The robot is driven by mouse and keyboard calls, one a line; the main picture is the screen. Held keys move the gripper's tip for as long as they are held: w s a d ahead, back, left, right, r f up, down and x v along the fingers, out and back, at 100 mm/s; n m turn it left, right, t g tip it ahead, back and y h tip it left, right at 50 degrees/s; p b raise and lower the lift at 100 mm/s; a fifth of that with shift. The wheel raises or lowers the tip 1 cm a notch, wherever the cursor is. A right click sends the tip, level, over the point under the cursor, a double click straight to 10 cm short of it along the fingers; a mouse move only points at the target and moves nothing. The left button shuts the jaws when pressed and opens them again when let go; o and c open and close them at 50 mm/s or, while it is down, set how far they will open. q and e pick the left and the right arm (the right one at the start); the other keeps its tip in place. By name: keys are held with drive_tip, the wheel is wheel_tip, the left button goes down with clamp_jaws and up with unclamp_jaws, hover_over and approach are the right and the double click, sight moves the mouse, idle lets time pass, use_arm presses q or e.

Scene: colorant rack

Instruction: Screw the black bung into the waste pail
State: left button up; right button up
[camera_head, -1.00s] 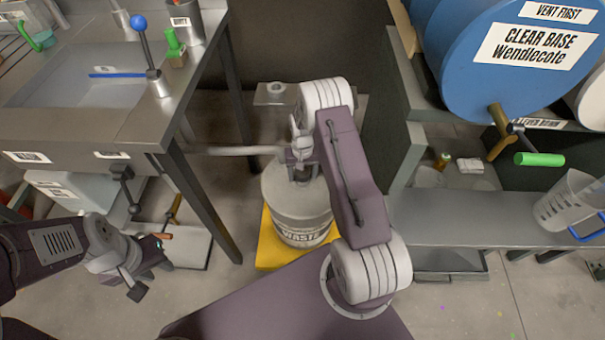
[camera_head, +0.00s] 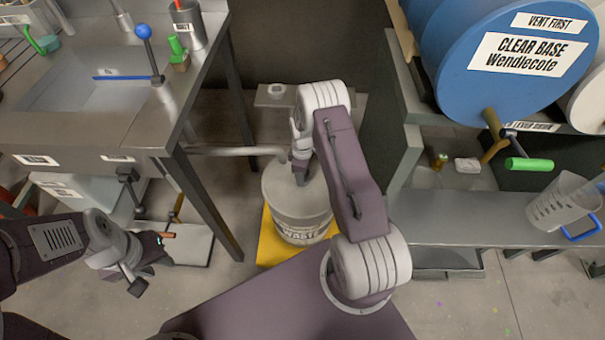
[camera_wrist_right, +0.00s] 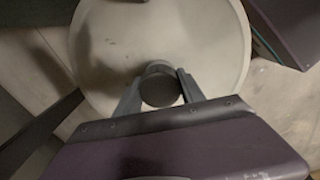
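The waste pail (camera_head: 297,215) is a grey drum with a pale lid, standing on a yellow base between the sink bench and the shelf. My right gripper (camera_head: 302,178) reaches down to the lid, partly hidden by my arm. In the right wrist view, the black bung (camera_wrist_right: 160,88) is a dark round knob over the lid (camera_wrist_right: 215,45). The right fingers (camera_wrist_right: 160,80) are on both sides of it and look in contact. Its underside and thread are hidden. My left gripper (camera_head: 150,266) is spread open and empty at the lower left, away from the pail.
The steel sink bench (camera_head: 95,130) and its leg (camera_head: 205,205) stand left of the pail. A grey shelf (camera_head: 440,220) with a clear jug (camera_head: 562,205) and a blue drum (camera_head: 510,60) are at the right. A pipe (camera_head: 235,151) runs behind the pail's left side.

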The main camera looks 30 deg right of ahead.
drive_tip(key=c, duration=0.7)
drive_tip(key=m, duration=0.3)
drive_tip(key=shift+r+p, duration=0.1)
drive_tip(key=shift+p, duration=0.2)
drive_tip(key=m, duration=0.4)
drive_tip(key=shift+m, duration=0.4)
drive_tip(key=m, duration=0.6)
drive_tip(key=shift+p, duration=0.4)
drive_tip(key=o, duration=1.3)
drive_tip(key=shift+o, duration=0.2)
